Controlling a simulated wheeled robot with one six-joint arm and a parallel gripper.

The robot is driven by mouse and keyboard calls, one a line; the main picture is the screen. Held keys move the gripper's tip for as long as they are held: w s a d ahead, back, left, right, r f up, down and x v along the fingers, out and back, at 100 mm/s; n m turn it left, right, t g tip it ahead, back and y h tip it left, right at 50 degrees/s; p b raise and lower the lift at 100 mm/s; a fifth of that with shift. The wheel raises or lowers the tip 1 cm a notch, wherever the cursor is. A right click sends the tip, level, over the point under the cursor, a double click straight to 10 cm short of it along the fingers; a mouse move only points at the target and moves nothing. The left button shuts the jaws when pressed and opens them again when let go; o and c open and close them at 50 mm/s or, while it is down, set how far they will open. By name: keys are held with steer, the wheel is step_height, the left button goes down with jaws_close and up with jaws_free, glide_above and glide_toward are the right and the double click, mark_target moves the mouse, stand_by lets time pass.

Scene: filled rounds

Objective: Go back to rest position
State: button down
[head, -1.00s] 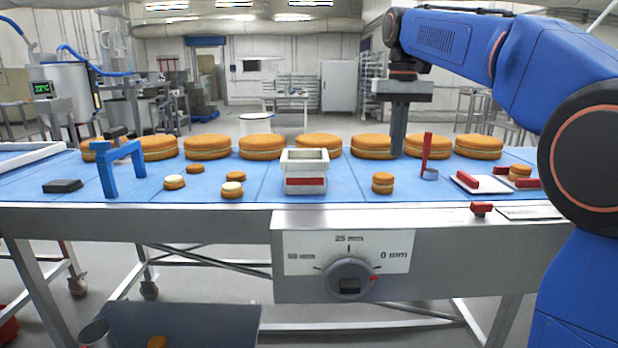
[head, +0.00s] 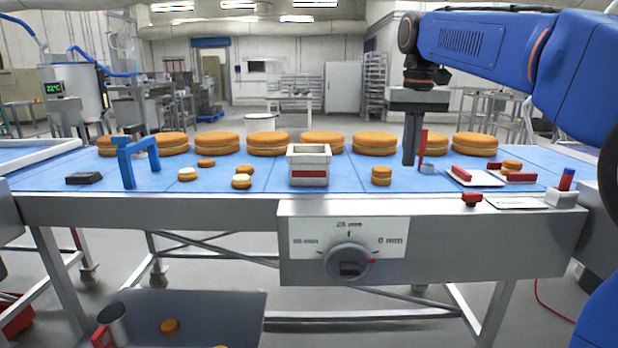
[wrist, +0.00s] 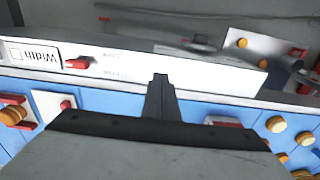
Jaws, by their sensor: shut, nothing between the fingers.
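My gripper (head: 411,164) is shut and empty. It points down above the right part of the blue belt (head: 340,185), between a small round cake (head: 381,175) and a red upright piece (head: 423,142). In the wrist view my closed fingers (wrist: 160,82) show at the middle, over the steel front edge of the table. My blue arm reaches in from the upper right in the head view.
A white box with a red band (head: 308,166) stands mid-belt. Large filled rounds (head: 322,142) line the back. A blue arch (head: 126,165) stands left. A white tray (head: 474,178) with red pieces lies right. The dial (head: 348,262) is on the front panel.

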steer(key=s+d+f+t, duration=0.2)
steer(key=s+d+f, duration=0.1)
steer(key=s+f, duration=1.1)
steer(key=s+d+f+t, duration=0.2)
steer(key=s+d+f, duration=0.1)
steer(key=s+f, duration=1.1)
steer(key=shift+s+f, duration=0.4)
steer(key=shift+s, duration=0.7)
